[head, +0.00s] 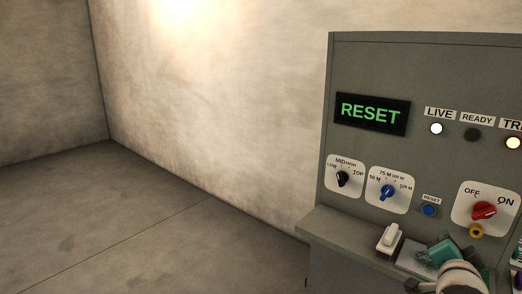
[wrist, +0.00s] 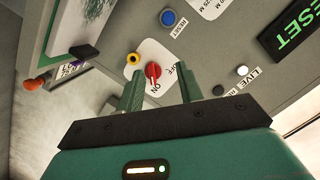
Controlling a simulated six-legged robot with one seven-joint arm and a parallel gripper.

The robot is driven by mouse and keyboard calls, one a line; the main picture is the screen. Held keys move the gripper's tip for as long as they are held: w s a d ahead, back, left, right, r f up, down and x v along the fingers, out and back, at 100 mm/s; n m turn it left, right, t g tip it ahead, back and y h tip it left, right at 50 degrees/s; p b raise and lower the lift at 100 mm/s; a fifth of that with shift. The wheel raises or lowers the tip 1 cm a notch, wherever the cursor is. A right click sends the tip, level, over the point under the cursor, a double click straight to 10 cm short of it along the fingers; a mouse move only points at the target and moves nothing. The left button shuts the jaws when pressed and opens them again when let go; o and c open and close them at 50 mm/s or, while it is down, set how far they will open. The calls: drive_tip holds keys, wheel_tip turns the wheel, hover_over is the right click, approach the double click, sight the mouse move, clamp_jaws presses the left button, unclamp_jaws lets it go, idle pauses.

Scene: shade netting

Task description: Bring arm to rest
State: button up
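My gripper (wrist: 161,84) is open in the wrist view, its two green fingers apart with nothing between them. It faces the panel, and the red rotary switch (wrist: 153,71) shows beyond the gap between the fingers. In the head view my gripper (head: 441,253) is at the lower right, in front of the panel's ledge, partly cut by the frame. There the red switch (head: 484,210) sits on a white OFF/ON plate, its handle seeming to point toward ON. The grey control panel (head: 420,75) carries a display (head: 372,113) reading RESET in green.
A white switch (head: 389,238) stands on the ledge beside my gripper. A black knob (head: 342,178), a blue knob (head: 387,192) and a blue RESET button (head: 429,210) are on the panel. The LIVE lamp (head: 436,128) is lit; READY (head: 473,134) is dark. Open floor (head: 130,220) lies left.

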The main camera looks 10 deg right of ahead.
drive_tip(key=w+a+f+n+g+y, duration=0.15)
drive_tip(key=a+n+y, duration=0.25)
drive_tip(key=a, duration=0.6)
drive_tip(key=a+f+n+g+y, duration=0.15)
drive_tip(key=a+n+y, duration=0.3)
drive_tip(key=a, duration=0.55)
drive_tip(key=s+a+f+n+g+y, duration=0.2)
drive_tip(key=s+a+n, duration=0.5)
drive_tip(key=a, duration=0.5)
drive_tip(key=shift+s+n+g, duration=0.35)
drive_tip(key=shift+s+g, duration=0.45)
drive_tip(key=shift+s, duration=0.2)
drive_tip(key=shift+f, duration=0.1)
